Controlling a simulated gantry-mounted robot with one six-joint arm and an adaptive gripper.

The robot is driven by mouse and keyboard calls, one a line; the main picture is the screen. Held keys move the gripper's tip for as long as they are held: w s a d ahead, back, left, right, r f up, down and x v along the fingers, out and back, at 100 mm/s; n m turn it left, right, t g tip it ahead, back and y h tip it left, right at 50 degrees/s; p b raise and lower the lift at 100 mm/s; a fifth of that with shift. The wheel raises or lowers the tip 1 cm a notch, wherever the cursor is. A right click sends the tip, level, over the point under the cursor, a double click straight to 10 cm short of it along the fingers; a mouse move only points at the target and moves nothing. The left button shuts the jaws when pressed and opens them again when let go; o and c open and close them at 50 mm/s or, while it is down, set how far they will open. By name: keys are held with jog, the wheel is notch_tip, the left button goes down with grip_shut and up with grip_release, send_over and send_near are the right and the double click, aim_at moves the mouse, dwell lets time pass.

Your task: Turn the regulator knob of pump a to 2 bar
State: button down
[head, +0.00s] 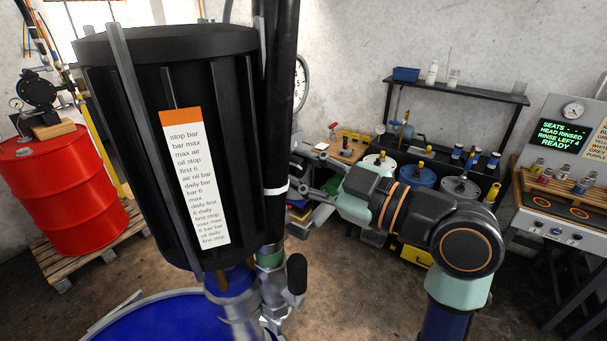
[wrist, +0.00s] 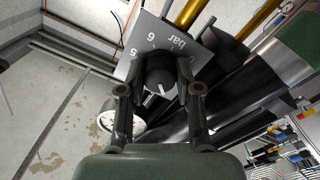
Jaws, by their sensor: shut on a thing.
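In the wrist view the dark round regulator knob (wrist: 160,72) sits between the two fingers of my gripper (wrist: 161,82), which is shut on it. A short white pointer line on the knob points toward the bottom of the picture. The grey scale plate (wrist: 160,36) behind it shows 6, 5, "bar" and part of another figure. The fingers and knob hide the rest of the scale, so I cannot read the setting. In the head view my gripper (head: 297,172) reaches left behind the dark upright hose; the knob is hidden there.
A large black ribbed pump motor (head: 150,150) with a white label stands over a blue drum (head: 150,322) at front left. A red drum (head: 65,190) stands on a pallet at the left. A shelf (head: 455,90) and a bench (head: 560,215) with a green-lettered screen are at the right.

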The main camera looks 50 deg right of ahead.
jog(key=c, duration=0.8)
grip_release()
jog(key=s, duration=0.4)
jog(key=s+d, duration=0.1)
jog(key=s, duration=0.7)
jog(key=shift+d+f, duration=0.15)
jog(key=shift+d, duration=0.2)
